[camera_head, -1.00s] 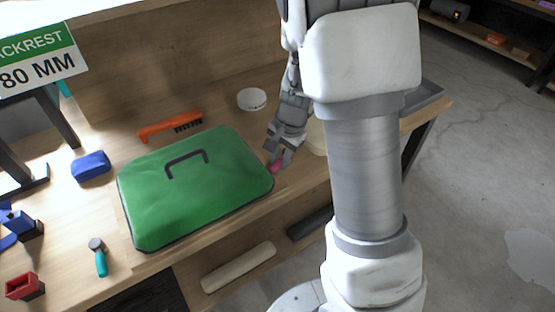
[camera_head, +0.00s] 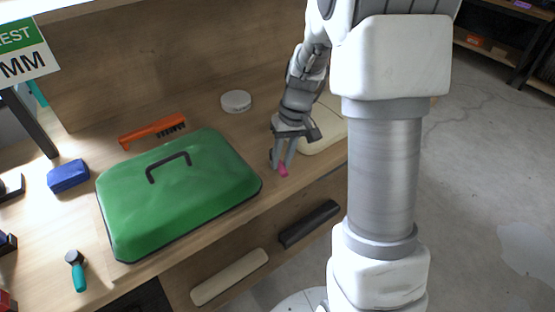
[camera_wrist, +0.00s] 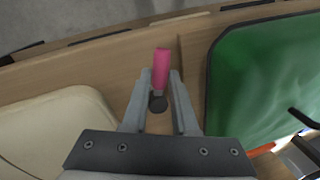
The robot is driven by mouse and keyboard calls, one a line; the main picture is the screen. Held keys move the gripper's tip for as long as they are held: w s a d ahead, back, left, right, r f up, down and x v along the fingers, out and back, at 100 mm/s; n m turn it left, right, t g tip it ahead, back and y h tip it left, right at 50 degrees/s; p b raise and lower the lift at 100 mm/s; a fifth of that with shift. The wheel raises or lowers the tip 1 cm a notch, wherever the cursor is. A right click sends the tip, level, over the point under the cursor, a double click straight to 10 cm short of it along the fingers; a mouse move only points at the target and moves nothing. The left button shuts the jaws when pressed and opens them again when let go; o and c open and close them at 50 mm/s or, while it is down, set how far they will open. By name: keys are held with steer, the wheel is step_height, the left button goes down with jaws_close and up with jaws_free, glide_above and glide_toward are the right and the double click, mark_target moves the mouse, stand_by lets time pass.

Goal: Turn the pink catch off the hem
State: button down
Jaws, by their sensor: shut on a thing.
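The pink catch (camera_wrist: 161,70) is between my gripper's fingertips (camera_wrist: 161,88) in the wrist view, with a dark round part below it. My gripper (camera_head: 283,168) is shut on it in the head view, where the catch (camera_head: 284,171) shows as a small pink piece just right of the green cover. The green cover (camera_head: 180,205) with a black handle and dark hem lies on the bench. It also shows at the right of the wrist view (camera_wrist: 255,80). In both views the catch stands apart from the hem, with bare wood between.
A cream pad (camera_head: 325,133) lies beside my gripper. An orange brush (camera_head: 152,131), a white round tin (camera_head: 236,101), a blue block (camera_head: 68,176) and a teal-handled tool (camera_head: 77,272) lie around the cover.

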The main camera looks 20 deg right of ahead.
steer(key=shift+w+d+n+g, duration=0.15)
steer(key=shift+d+n, duration=0.15)
steer(key=shift+n, duration=0.45)
steer(key=shift+d+n+g, duration=0.15)
steer(key=shift+d+n, duration=0.1)
steer(key=shift+n, duration=0.5)
steer(key=c, duration=0.7)
jaws_free()
steer(key=d+r+p, duration=0.1)
steer(key=r, duration=0.4)
steer(key=d+r+p, duration=0.1)
steer(key=r+p, duration=0.1)
steer(key=r, duration=0.4)
steer(key=w+d+r+p, duration=0.1)
steer(key=r, duration=0.5)
steer(key=shift+d, duration=0.15)
steer(key=shift+r+p, duration=0.15)
steer(key=shift+p, duration=0.15)
